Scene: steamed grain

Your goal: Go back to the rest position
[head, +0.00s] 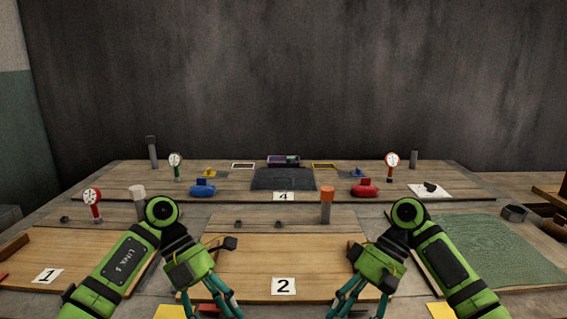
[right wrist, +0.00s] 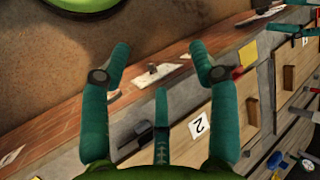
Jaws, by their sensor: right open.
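My left gripper (head: 210,303) and right gripper (head: 362,303) hang low over the front edge of the board marked 2 (head: 300,255), one toward each side. Their teal fingers point down, and the tips run to or past the bottom of the head view. The fingers of both look spread, with nothing seen held. In the right wrist view my right gripper (right wrist: 160,55) has its fingers wide apart and empty. Part of my left gripper (right wrist: 296,29) shows there at the upper right edge, also with spread fingers.
Behind is a raised bench marked 4 with a blue object (head: 202,187), a red object (head: 365,188), gauges (head: 392,162) and a dark panel (head: 284,180). An orange-topped post (head: 327,203) stands behind board 2. Board 1 (head: 60,255) is left; a green mat (head: 495,248) is right.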

